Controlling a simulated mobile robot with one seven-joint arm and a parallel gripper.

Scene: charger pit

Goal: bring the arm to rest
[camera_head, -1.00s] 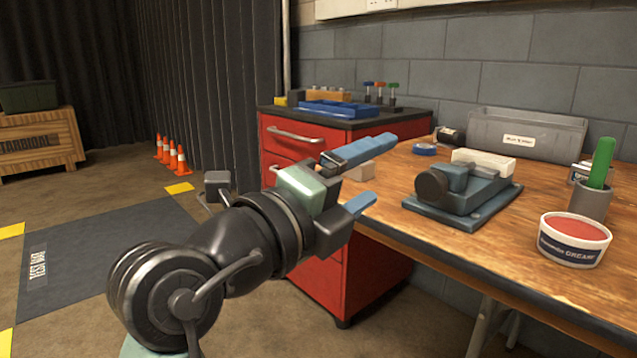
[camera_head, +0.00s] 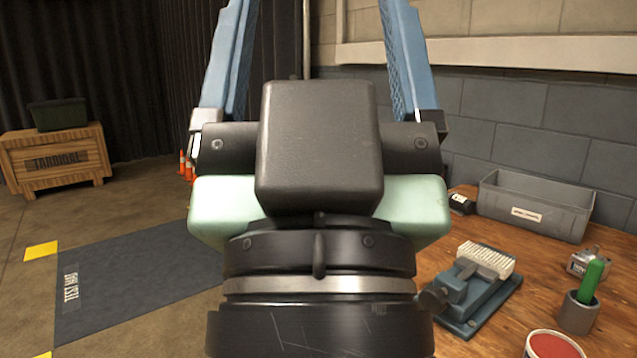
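My gripper (camera_head: 318,30) fills the middle of the head view, close to the camera and pointing up. Its two blue fingers stand wide apart at the top, with their tips cut off or near the upper edge. Nothing shows between them except the dark curtain and the wall. My wrist, with its dark housing, pale green body and metal ring, hides the red cabinet and much of the bench's left part.
The wooden bench (camera_head: 402,347) is at the right, with a blue vise (camera_head: 478,308), a grey bin (camera_head: 560,207), a green-handled tool in a cup (camera_head: 580,312) and a red-topped tub (camera_head: 553,347). A wooden crate (camera_head: 60,155) stands far left.

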